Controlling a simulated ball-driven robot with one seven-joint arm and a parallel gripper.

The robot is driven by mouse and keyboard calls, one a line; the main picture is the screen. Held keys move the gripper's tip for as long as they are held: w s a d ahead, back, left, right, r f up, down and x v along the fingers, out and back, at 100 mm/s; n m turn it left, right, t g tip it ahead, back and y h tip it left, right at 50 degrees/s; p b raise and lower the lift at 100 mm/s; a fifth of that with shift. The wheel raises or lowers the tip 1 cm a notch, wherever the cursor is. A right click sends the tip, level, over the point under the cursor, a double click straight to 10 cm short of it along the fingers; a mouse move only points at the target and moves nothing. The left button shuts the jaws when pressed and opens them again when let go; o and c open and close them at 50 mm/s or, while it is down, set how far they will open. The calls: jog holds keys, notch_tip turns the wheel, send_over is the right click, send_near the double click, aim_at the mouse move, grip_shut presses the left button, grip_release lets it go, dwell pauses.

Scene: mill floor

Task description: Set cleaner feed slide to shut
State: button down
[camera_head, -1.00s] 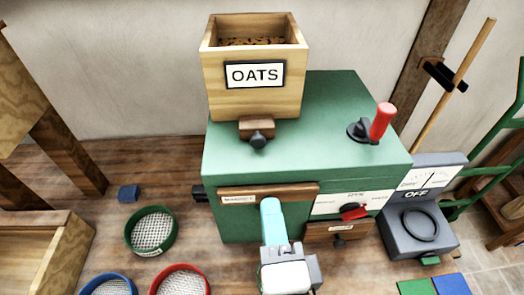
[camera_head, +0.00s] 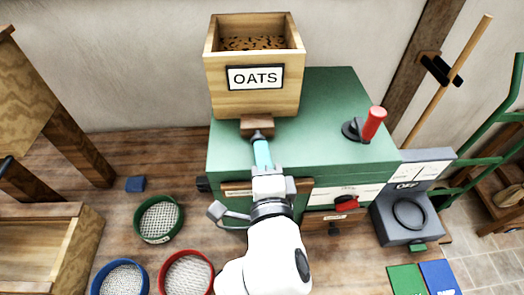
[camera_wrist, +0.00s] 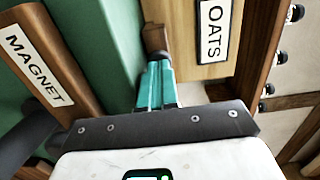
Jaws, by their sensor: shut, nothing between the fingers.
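The cleaner is a green machine (camera_head: 330,110) with a wooden OATS hopper (camera_head: 225,98) on top. Its feed slide (camera_head: 257,125) is a small brown wooden block jutting from under the hopper's front, with a dark knob (camera_head: 257,135) mostly hidden by my fingers. My gripper (camera_head: 260,143), with teal fingers, is shut and empty right at the knob. In the wrist view, the teal fingers (camera_wrist: 157,80) point at the brown slide (camera_wrist: 154,38), beside the OATS hopper (camera_wrist: 190,30). I cannot tell whether the fingertips touch the slide.
A red-handled lever (camera_head: 373,123) stands on the machine's right top. A MAGNET drawer (camera_wrist: 60,50) lies left in the wrist view. A red knob (camera_head: 346,203) is on the front panel. A grey scale (camera_head: 405,220) stands right. Several round sieves, including a green one (camera_head: 158,219), lie on the floor.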

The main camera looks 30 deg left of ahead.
aim_at(258, 133)
jog(key=shift+b+x, duration=0.95)
jog(key=shift+x, duration=0.25)
jog(key=shift+w, duration=0.2)
jog(key=shift+r, duration=0.25)
jog(key=shift+d, duration=0.1)
